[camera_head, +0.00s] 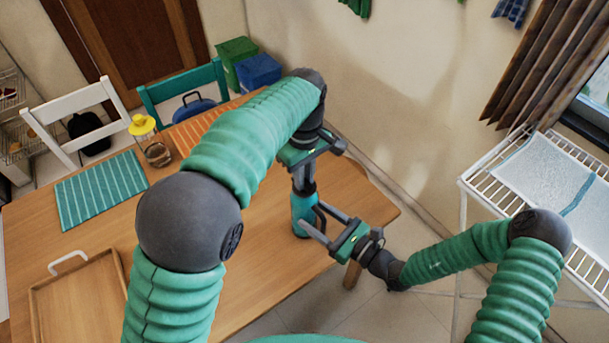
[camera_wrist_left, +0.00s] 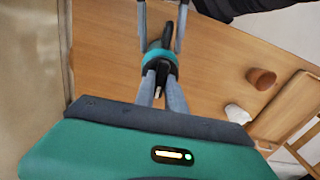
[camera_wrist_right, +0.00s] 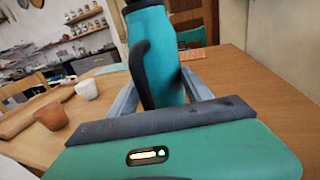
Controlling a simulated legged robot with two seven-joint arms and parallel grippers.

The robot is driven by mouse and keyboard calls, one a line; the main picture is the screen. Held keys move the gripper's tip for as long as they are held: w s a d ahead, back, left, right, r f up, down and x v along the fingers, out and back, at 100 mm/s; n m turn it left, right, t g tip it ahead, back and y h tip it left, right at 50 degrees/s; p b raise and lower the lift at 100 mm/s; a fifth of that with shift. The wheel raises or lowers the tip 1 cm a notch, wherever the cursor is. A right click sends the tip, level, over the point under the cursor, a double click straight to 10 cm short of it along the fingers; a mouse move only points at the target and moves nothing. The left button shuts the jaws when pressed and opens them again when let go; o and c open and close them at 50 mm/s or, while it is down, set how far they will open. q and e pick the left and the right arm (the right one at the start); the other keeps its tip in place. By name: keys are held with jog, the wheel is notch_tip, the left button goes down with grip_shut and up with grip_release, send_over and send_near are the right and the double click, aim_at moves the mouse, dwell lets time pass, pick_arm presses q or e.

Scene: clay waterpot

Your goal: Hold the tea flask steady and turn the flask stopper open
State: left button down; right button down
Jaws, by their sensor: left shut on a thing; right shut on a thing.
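The teal tea flask (camera_head: 302,208) stands upright near the right end of the wooden table; its body with a dark side handle also fills the middle of the right wrist view (camera_wrist_right: 172,58). My left gripper (camera_head: 304,184) comes from above and is shut on the dark flask stopper (camera_wrist_left: 160,78) at the flask's top. My right gripper (camera_head: 310,222) comes from the side and is shut on the flask body, one finger on each side. The stopper is mostly hidden by the left gripper in the head view, so I cannot tell how far it is turned.
A brown cup (camera_wrist_left: 261,78) and a white cup (camera_wrist_left: 237,113) stand on the table near a wooden tray (camera_head: 78,296). A yellow-topped jar (camera_head: 143,125), a teal striped mat (camera_head: 100,188) and an orange one lie farther left. A wire rack (camera_head: 478,172) stands right.

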pick_arm(q)
jog(key=shift+s+d, duration=0.1)
jog(key=shift+d, duration=0.15)
jog(key=c, duration=1.7)
grip_release()
pick_arm(e)
jog(key=shift+a, duration=0.1)
pick_arm(q)
jog(key=o, duration=0.3)
jog(key=shift+a, duration=0.15)
notch_tip(320, 180, up, 12)
jog(key=shift+f, duration=0.1)
